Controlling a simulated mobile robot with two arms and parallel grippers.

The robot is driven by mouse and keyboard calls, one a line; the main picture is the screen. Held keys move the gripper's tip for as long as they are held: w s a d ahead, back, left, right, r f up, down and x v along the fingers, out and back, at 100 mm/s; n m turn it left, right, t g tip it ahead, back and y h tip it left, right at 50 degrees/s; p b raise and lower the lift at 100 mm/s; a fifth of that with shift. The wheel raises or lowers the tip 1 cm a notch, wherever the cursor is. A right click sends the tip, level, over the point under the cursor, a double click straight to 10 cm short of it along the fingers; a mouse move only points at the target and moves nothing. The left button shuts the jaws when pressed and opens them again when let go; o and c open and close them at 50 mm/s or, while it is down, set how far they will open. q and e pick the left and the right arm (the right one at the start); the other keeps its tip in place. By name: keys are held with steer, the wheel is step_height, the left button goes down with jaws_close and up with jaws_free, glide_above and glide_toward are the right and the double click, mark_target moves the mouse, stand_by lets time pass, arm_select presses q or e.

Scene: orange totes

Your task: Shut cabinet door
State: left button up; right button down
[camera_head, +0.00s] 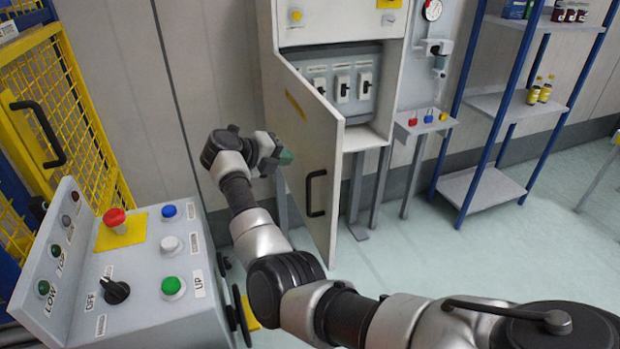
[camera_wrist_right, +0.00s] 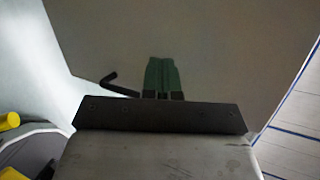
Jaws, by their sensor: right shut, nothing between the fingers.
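The cabinet (camera_head: 340,22) stands at the back middle in the head view. Its grey door (camera_head: 308,135) hangs open, swung out toward me, with switches visible inside. The door has a black handle (camera_head: 316,193) near its free edge. My right gripper (camera_head: 285,157) is at the door's left, on the face that carries the handle, nearer the hinge side than the handle. In the right wrist view its green fingers (camera_wrist_right: 162,76) are together and empty before a broad pale panel (camera_wrist_right: 200,50). I cannot tell whether they touch it. My left gripper is out of view.
A control console (camera_head: 150,262) with buttons stands at the front left, close to my right arm. A yellow mesh fence (camera_head: 55,95) is behind it. A blue-framed shelf (camera_head: 487,185) stands at the right.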

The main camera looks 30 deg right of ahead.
steer(key=s+a+r+g+y, duration=0.1)
steer(key=a+g+y, duration=0.25)
steer(key=a, duration=0.25)
steer(key=p, duration=0.3)
glide_toward(320, 183)
step_height(320, 183, down, 4)
steer(key=d, duration=0.1)
steer(key=shift+s+d+r+m+t+y+p, duration=0.1)
steer(key=shift+s+d+m+t+y+p, duration=0.1)
steer(key=shift+s+d+p, duration=0.3)
steer(key=shift+s+d+m+t+y+p, duration=0.15)
steer(key=shift+s+d+p, duration=0.15)
steer(key=shift+d, duration=0.45)
steer(key=shift+s+d, duration=0.1)
steer(key=shift+d, duration=0.55)
